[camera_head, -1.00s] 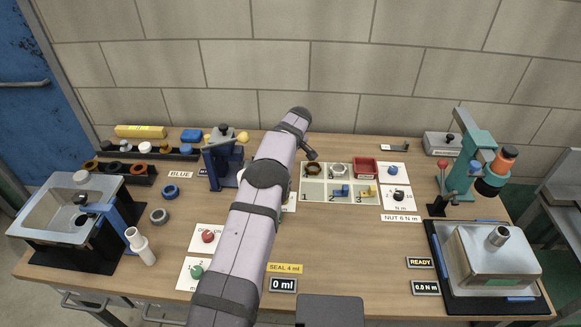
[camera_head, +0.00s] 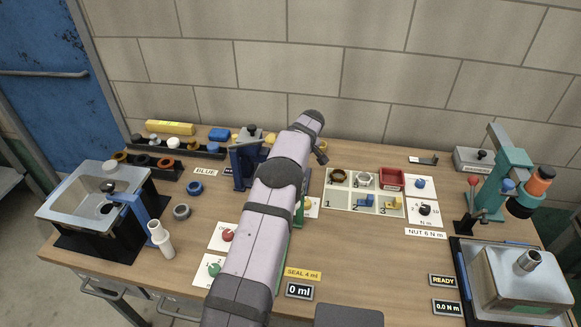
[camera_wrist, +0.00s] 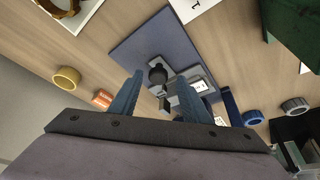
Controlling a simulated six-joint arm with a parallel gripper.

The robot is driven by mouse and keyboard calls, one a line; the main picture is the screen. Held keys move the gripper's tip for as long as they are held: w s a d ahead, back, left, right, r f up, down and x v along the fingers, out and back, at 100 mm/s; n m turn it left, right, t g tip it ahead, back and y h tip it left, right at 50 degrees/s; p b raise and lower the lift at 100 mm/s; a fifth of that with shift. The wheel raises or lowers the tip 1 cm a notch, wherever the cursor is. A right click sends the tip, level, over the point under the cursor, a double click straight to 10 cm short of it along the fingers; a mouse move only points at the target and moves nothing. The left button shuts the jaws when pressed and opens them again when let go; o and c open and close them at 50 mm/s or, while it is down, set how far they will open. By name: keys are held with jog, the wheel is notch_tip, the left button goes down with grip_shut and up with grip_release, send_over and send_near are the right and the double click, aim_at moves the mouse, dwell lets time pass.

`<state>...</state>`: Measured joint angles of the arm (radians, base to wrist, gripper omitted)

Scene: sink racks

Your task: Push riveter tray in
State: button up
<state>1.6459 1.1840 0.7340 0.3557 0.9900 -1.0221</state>
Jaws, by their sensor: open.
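In the wrist view, a dark blue plate (camera_wrist: 140,45) carries a grey metal piece with a black round knob (camera_wrist: 158,74), which looks like the riveter tray. My gripper (camera_wrist: 160,79) is open, and its two blue fingers appear on either side of the knob. I cannot tell whether they touch anything. In the head view, a blue stand with a grey top and black knob (camera_head: 252,129), perhaps the riveter, is partly hidden behind my arm. My gripper is not clearly seen there.
A yellow ring (camera_wrist: 66,79), blue ring (camera_wrist: 252,117) and grey ring (camera_wrist: 295,105) lie around the plate in the wrist view. In the head view, a parts mat (camera_head: 365,207) lies right of my arm.

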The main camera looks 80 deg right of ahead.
jog(key=b+v, duration=0.2)
jog(key=v, duration=0.5)
jog(key=shift+r, duration=0.1)
dwell(0.5)
